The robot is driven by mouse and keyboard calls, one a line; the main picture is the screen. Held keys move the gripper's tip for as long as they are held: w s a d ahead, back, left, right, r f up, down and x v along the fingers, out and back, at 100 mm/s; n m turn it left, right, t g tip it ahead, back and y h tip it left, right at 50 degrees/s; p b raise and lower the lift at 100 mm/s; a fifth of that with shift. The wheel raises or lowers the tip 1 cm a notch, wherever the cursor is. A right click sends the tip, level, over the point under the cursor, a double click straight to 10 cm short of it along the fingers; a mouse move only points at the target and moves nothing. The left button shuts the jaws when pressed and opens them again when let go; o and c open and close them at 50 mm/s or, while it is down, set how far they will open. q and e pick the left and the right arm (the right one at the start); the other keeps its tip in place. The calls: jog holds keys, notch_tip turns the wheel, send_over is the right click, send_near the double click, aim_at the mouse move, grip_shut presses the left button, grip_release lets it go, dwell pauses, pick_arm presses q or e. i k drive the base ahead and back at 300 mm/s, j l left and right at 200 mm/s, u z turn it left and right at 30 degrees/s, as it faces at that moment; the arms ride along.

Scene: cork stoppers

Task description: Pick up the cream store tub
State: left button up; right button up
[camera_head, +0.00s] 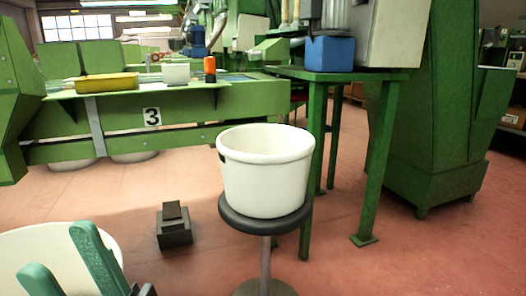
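A cream round tub (265,178) stands upright on the dark round seat of a stool (266,221) in the middle of the view. It has a thick rim and a dark handle slot on its left side. A second cream round thing, which looks like another tub (28,243), is cut off at the lower left.
A green table (345,76) with a blue bin (330,54) stands close behind the stool. A green machine bench marked 3 (180,120) holds a yellow tray (107,83). A dark block (174,232) lies on the floor left of the stool. The reddish floor is clear at lower right.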

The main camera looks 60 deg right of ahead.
aim_at(265, 168)
jog(key=z, duration=0.5)
jog(key=l+z, duration=0.1)
jog(key=z, duration=0.4)
jog(key=l+z, duration=0.1)
jog(key=z, duration=0.9)
jog(key=u, duration=1.75)
jog(key=z, duration=1.7)
